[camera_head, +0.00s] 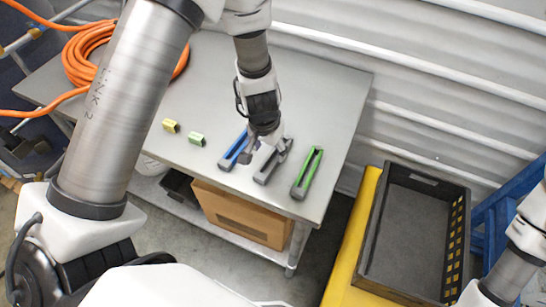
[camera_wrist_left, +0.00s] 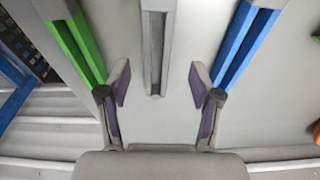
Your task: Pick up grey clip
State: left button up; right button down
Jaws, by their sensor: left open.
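The grey clip (camera_head: 266,173) is a long channel-shaped piece lying on the metal table, between a blue clip (camera_head: 229,160) and a green clip (camera_head: 308,174). In the left wrist view the grey clip (camera_wrist_left: 154,45) runs down from the top middle, and its near end lies just ahead of the gap between the fingers. My left gripper (camera_head: 266,150) is over the grey clip and hides part of it. The fingers lie close to the green clip (camera_wrist_left: 78,40) and blue clip (camera_wrist_left: 245,45).
A yellow block (camera_head: 171,126) and a pale green block (camera_head: 197,139) lie left on the table (camera_head: 325,90). A coiled orange cable (camera_head: 85,52) lies at its back left. A black crate (camera_head: 410,235) stands on a yellow surface (camera_head: 345,270) to the right. A cardboard box (camera_head: 240,215) is below.

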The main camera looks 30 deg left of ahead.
aim_at(273, 155)
pick_arm(q)
jog(key=f, duration=0.1)
jog(key=w+f+b, duration=0.1)
jog(key=f, duration=0.1)
jog(key=f+b, duration=0.1)
jog(key=shift+w+d+f, duration=0.25)
jog(key=shift+w+d, duration=0.1)
jog(key=shift+w, duration=0.25)
jog(key=shift+s+a, duration=0.1)
jog(key=shift+s+r, duration=0.15)
jog(key=shift+s, duration=0.05)
jog(key=c, duration=0.3)
jog(key=shift+s+r, duration=0.1)
jog(key=shift+s, duration=0.05)
jog(key=c, duration=0.6)
jog(key=shift+c, duration=1.4)
pick_arm(e)
jog(key=shift+w+d+f, duration=0.15)
jog(key=shift+f, duration=0.5)
jog(key=shift+w+d+f, duration=0.1)
jog(key=shift+f, duration=0.5)
